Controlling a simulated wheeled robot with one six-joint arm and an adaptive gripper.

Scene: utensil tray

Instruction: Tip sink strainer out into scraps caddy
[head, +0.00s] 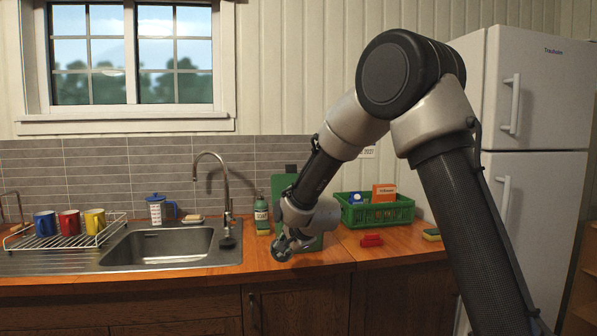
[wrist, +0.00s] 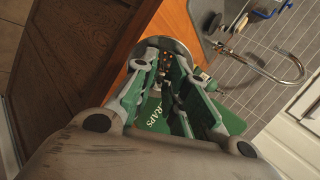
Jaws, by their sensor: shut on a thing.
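My gripper (head: 283,250) is low over the front edge of the counter, right of the sink. In the wrist view my gripper (wrist: 165,75) is shut on the sink strainer (wrist: 181,46), a round metal piece with a shiny rim and dark and orange bits in it.
The steel sink (head: 160,246) with its tap (head: 226,185) is to the left, beside a rack of mugs (head: 68,238). A soap bottle (head: 262,216) stands behind my gripper. A green crate (head: 375,214), a red object (head: 371,240) and a sponge (head: 432,235) are to the right.

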